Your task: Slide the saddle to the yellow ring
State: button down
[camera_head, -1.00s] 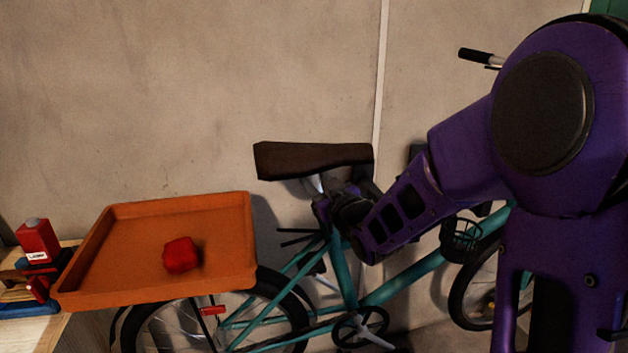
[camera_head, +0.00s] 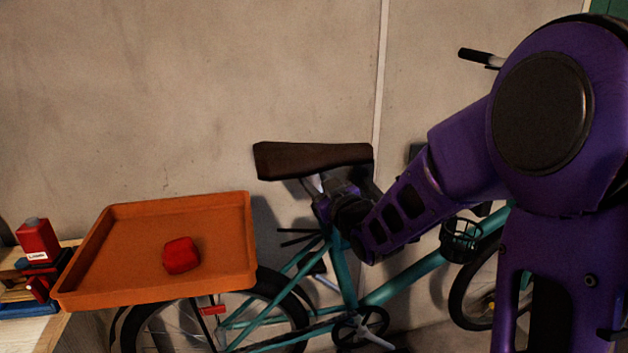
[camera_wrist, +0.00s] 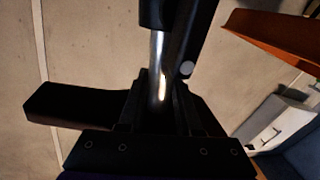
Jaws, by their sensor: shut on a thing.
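The dark brown bicycle saddle (camera_head: 313,160) sits on top of the teal bike (camera_head: 343,270), level, in front of the wall. In the wrist view part of the saddle (camera_wrist: 75,105) shows as a dark block at lower left. My gripper (camera_head: 338,192) is just under the saddle. The wrist view shows its fingers (camera_wrist: 160,108) shut around the shiny silver seat post (camera_wrist: 158,70), which runs into a dark part at the top. My gripper hides much of the post in the head view. I cannot make out a yellow ring.
An orange tray (camera_head: 247,225) with a red lump (camera_head: 181,255) is left of the saddle, above the rear wheel. A red bottle (camera_head: 38,240) stands at far left by a wooden bench (camera_head: 40,330). A small basket (camera_head: 460,240) is on the right. The wall (camera_head: 200,90) is close behind.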

aim_at(304, 147)
jog(key=r, duration=0.2)
jog(key=a+r+p, duration=0.1)
jog(key=r, duration=0.2)
jog(key=a+r+p, duration=0.1)
jog(key=r, duration=0.2)
jog(key=shift+s+r, duration=0.15)
jog(key=shift+s, duration=0.1)
jog(key=c, duration=0.6)
grip_release()
jog(key=shift+f, duration=0.25)
